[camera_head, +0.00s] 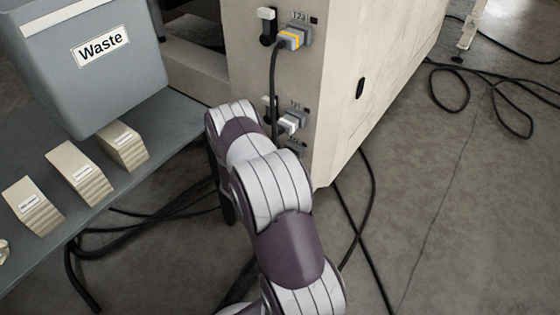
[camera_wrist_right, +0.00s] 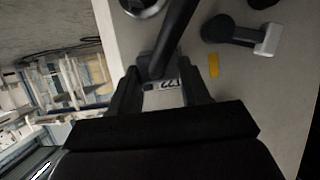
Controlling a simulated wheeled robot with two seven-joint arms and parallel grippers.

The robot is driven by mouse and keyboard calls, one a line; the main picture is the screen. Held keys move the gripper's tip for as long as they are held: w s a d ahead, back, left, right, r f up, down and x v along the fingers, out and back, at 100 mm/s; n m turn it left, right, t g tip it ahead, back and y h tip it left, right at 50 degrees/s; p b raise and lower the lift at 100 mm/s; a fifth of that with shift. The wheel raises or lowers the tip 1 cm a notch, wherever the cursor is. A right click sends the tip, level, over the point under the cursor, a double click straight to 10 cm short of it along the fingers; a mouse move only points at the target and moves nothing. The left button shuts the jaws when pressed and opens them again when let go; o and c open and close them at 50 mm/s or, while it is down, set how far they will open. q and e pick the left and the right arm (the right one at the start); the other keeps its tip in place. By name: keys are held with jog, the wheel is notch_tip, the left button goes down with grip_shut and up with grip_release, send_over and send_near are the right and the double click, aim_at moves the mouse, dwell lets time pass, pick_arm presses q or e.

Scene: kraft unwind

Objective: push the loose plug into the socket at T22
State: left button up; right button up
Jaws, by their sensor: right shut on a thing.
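In the right wrist view, my right gripper (camera_wrist_right: 163,70) is shut on a dark plug (camera_wrist_right: 152,63) at the end of a thick black cable (camera_wrist_right: 178,30). It is close to the pale machine panel. A label (camera_wrist_right: 170,85) that seems to end in 22 shows between the fingers. The socket opening is hidden, so I cannot tell whether the plug touches or enters it. In the head view my right arm hides its gripper. My left gripper is out of view.
A black lever (camera_head: 267,35) is beside the upper socket. A waste bin (camera_head: 95,70) and paper stacks stand left. Cables (camera_head: 490,85) lie on the floor.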

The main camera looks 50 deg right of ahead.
jog(key=shift+d, duration=0.2)
jog(key=o, duration=1.3)
jog(key=shift+a+r+p, duration=0.25)
jog(key=shift+a+p, duration=0.05)
jog(key=shift+p, duration=0.1)
jog(key=p+v, duration=0.6)
jog(key=v, duration=0.6)
jog(key=shift+f+p, duration=0.1)
jog(key=shift+p, duration=0.3)
